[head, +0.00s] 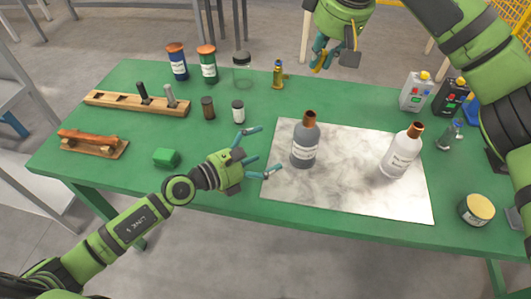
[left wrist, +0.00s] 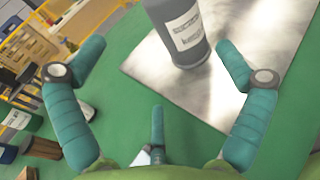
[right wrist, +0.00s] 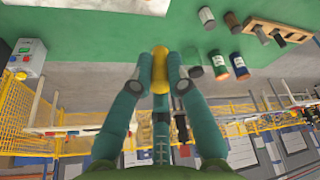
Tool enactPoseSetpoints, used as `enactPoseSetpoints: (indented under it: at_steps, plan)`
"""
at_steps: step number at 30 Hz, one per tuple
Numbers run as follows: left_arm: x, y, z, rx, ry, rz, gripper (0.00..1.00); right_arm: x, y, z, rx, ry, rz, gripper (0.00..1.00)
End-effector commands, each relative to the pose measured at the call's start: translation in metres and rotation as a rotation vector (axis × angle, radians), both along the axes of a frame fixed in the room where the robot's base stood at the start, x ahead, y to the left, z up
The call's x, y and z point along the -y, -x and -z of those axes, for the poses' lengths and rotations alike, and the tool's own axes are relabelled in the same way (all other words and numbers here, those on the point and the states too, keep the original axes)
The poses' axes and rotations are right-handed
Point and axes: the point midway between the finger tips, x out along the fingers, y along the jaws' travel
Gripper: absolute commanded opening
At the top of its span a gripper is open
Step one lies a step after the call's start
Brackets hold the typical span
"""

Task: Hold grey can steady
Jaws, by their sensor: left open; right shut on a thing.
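The grey can (head: 304,148) is a dark grey bottle with a pale label and a copper-coloured cap. It stands upright on the marbled sheet near its left edge. My left gripper (head: 260,151) is open and empty, to the left of the can, with its fingers pointing towards it. In the left wrist view the can (left wrist: 178,28) stands beyond the open fingers (left wrist: 160,72), apart from them. My right gripper (head: 324,58) is above the back edge of the table, shut on a yellow thing (right wrist: 160,68). The fingers hide part of that thing.
A white bottle (head: 401,152) stands right of the can on the marbled sheet (head: 345,195). A round tin (head: 477,209) is at the right. A green block (head: 166,158) lies left of my left gripper. A small brass item (head: 278,74) stands near the back edge.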

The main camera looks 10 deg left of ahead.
Motion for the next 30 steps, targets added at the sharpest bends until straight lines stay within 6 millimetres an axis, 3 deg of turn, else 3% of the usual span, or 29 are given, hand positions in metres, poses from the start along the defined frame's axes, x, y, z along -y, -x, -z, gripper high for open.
enactPoseSetpoints:
  at_steps: [7,21,30]
  plan:
    - [0.020,-0.007,0.006,0.007,-0.031,0.037,1.00,0.000,0.000,0.000,0.000,0.000,0.000,0.00]
    - [0.079,-0.066,0.018,0.006,-0.028,0.035,1.00,0.000,0.000,0.000,0.000,0.000,0.000,0.00]
    - [0.093,-0.079,0.021,0.005,-0.030,0.035,1.00,0.000,0.000,0.000,0.000,0.000,0.000,0.00]
